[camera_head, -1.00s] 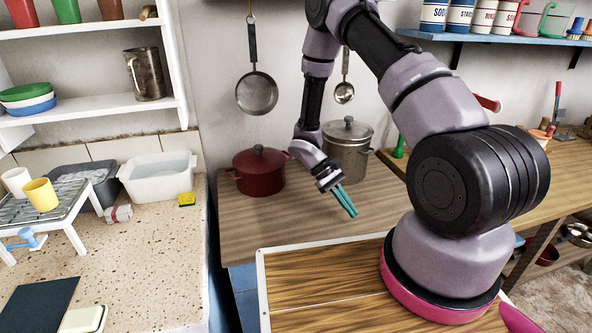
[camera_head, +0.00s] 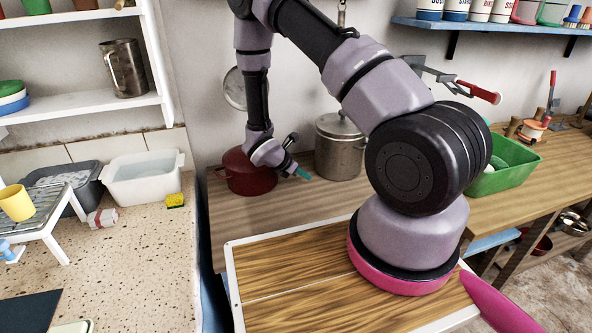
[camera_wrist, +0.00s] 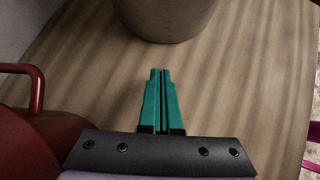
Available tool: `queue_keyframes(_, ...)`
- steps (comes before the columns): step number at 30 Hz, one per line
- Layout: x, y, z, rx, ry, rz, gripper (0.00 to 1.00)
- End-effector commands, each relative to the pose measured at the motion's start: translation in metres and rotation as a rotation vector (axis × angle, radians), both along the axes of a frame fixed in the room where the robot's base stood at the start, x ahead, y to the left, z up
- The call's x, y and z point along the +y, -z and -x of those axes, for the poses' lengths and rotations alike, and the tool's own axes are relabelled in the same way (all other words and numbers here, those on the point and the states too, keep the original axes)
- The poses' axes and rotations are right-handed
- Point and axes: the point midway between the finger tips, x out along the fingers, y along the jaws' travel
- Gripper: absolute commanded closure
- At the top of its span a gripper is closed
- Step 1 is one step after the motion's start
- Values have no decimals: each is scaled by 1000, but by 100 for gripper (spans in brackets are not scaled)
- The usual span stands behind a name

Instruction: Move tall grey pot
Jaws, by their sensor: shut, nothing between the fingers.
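The tall grey pot (camera_head: 340,150) stands upright with its lid on at the back of the wooden counter, against the wall. In the wrist view its lower body (camera_wrist: 168,12) shows at the top, beyond my fingertips. My gripper (camera_head: 303,174) has teal fingers and is low, in front and to the left of the pot, pointing toward it. In the wrist view the fingers (camera_wrist: 161,75) are together with nothing between them, and a gap of bare counter separates them from the pot.
A red pot (camera_head: 247,174) stands close to the left of my gripper; part of it (camera_wrist: 30,135) fills the wrist view's lower left. The wooden counter (camera_head: 300,212) is bare in front. A green tub (camera_head: 508,165) stands on the right-hand bench. A pan (camera_head: 234,88) hangs behind.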

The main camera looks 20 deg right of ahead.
Motion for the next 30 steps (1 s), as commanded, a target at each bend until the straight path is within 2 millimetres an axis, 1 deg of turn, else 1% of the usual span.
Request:
queue_keyframes(1,-8,8,-2,3,3,1,100)
queue_keyframes(2,-12,12,-3,3,3,0,100)
queue_keyframes(6,-32,10,-12,-1,5,1,100)
queue_keyframes(9,-41,10,-16,-1,4,1,100)
queue_keyframes(13,-46,10,-18,-1,2,0,100)
queue_keyframes(24,-48,10,-19,-1,2,0,100)
queue_keyframes(26,-52,10,-20,-1,3,-1,100)
queue_keyframes(30,-72,10,-27,-2,6,0,100)
